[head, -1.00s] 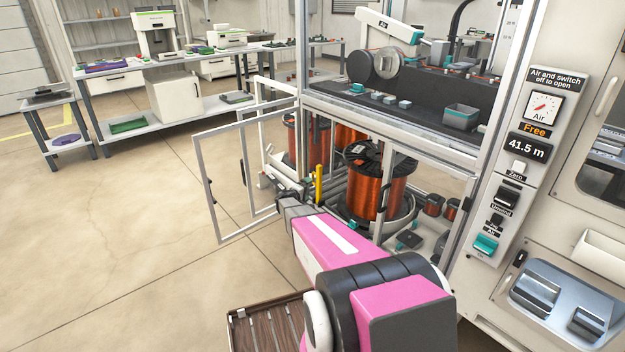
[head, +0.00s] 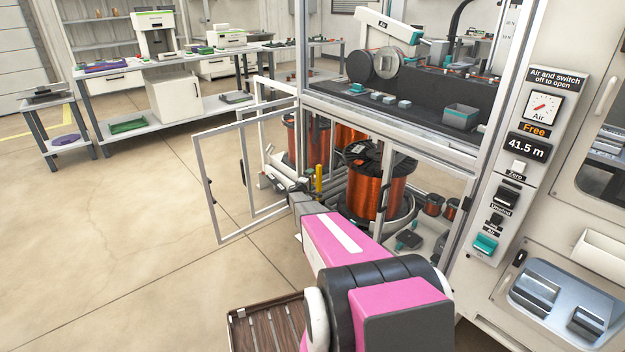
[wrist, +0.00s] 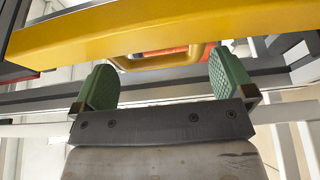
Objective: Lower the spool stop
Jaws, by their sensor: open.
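The spool stop looks to be the yellow bar (wrist: 130,32) across the top of the wrist view, with a rounded yellow handle (wrist: 205,55) below it. In the head view a yellow upright (head: 318,180) stands left of the large copper spool (head: 375,190), inside the open cabinet; my arm hides its lower end. My gripper (wrist: 165,82) is open, its two green pads apart and empty. The handle shows beyond and between the pads; I cannot tell whether anything touches. In the head view my gripper is small and hard to make out among the cabinet parts.
The white-framed cabinet door (head: 215,185) stands open to the left of my arm. More copper spools (head: 300,135) sit behind. A control panel (head: 510,170) reading "Free" and 41.5 m is at right. The floor at left is clear.

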